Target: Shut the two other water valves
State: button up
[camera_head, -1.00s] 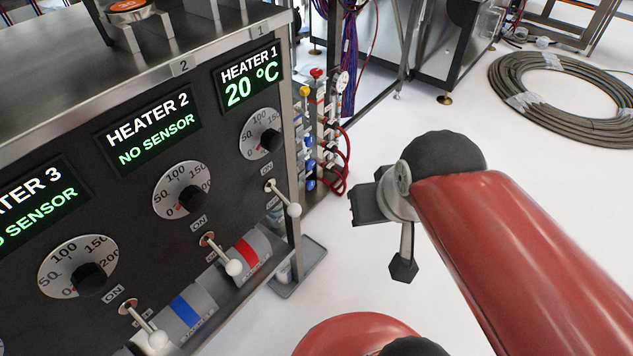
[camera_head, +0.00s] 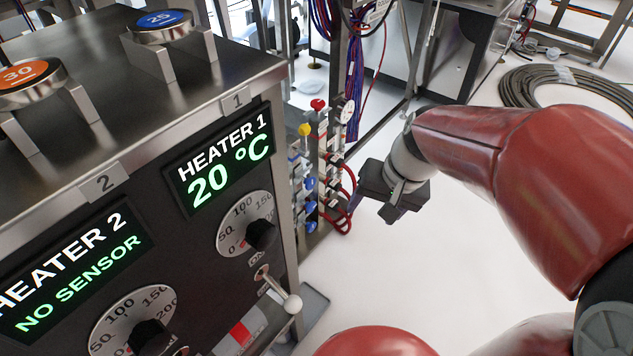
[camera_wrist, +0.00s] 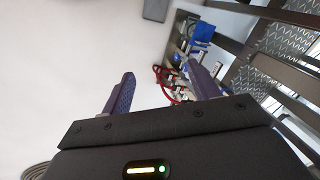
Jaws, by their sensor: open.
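Blue valve handles (camera_head: 310,205) sit in a column on the valve panel (camera_head: 322,165) just right of the heater cabinet. They are small here, and I cannot tell which are open or shut. Above them are a yellow knob (camera_head: 304,130) and a red knob (camera_head: 318,105). Red hoses (camera_head: 345,205) loop from the panel's right side. My gripper (camera_head: 390,212) is right of the panel, apart from it, with nothing held. In the wrist view my gripper's two fingers (camera_wrist: 160,92) are spread, and blue parts (camera_wrist: 200,38) of the panel show beyond the right finger.
The heater cabinet (camera_head: 150,180) with dials and toggle switches stands at the left, its near edge close to the panel. A metal frame with cables (camera_head: 353,70) rises behind the panel. A coiled hose (camera_head: 560,95) lies on the open white floor at right.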

aim_at(313, 228)
jog(key=w+a+f+m+t+y+b, duration=0.3)
jog(key=w+f+m, duration=0.45)
jog(key=f, duration=0.75)
jog(key=w+a+f+m+t+y+b, duration=0.1)
jog(key=w+f+m+t+y, duration=0.2)
jog(key=w+f+m+y, duration=0.75)
jog(key=w+a+f+m+t+h+b, duration=0.25)
jog(key=f+m, duration=0.35)
jog(key=f, duration=1.2)
jog(key=shift+t, duration=0.45)
jog(key=x, duration=0.7)
jog(key=shift+w+a+b, duration=0.15)
jog(key=shift+w+b, duration=0.2)
jog(key=shift+w, duration=0.05)
jog(key=c, duration=1)
